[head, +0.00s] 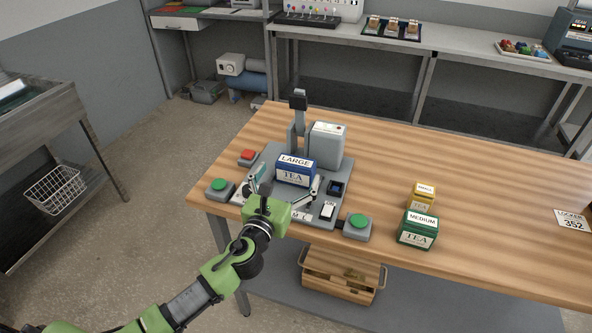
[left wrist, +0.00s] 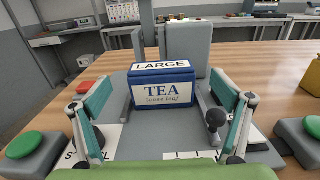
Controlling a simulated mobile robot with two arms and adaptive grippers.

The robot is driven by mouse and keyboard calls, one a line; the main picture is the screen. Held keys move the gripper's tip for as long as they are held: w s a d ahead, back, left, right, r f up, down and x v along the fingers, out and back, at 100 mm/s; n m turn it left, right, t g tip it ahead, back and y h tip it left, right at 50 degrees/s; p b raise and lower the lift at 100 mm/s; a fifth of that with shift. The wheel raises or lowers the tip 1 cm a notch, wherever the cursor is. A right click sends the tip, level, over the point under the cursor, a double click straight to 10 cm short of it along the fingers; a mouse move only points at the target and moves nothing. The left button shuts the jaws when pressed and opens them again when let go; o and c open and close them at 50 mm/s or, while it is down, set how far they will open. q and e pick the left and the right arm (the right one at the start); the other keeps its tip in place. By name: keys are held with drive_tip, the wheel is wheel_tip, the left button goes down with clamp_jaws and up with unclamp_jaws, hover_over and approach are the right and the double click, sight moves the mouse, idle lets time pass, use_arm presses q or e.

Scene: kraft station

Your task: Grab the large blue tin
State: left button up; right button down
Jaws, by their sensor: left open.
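The large blue tin (head: 295,173) stands upright on the grey machine base on the wooden table. It has a "LARGE" label on top and a "TEA" label on its front. It also shows in the middle of the left wrist view (left wrist: 161,88). My left gripper (head: 284,187) is open in front of the tin. In the left wrist view its two fingers (left wrist: 163,108) are spread to the left and right of the tin, with nothing held. Whether the fingertips reach alongside the tin is hard to tell. My right gripper is not in view.
A grey block (head: 328,146) and a post (head: 298,115) stand behind the tin. Green button boxes (head: 219,189) (head: 357,227) flank the base, and a red one (head: 248,156) sits behind left. A green tin (head: 417,230) and a yellow tin (head: 423,197) stand right. The table's right side is mostly clear.

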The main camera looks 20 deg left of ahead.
sight(296, 161)
use_arm(q)
drive_tip(key=shift+w+d+r+p, duration=0.1)
drive_tip(key=shift+w+p, duration=0.1)
drive_tip(key=shift+w, duration=1.25)
drive_tip(key=shift+w+d+r+p, duration=0.1)
drive_tip(key=shift+w+p, duration=0.1)
drive_tip(key=shift+w, duration=1.2)
drive_tip(key=c, duration=1.5)
drive_tip(key=shift+o, duration=0.2)
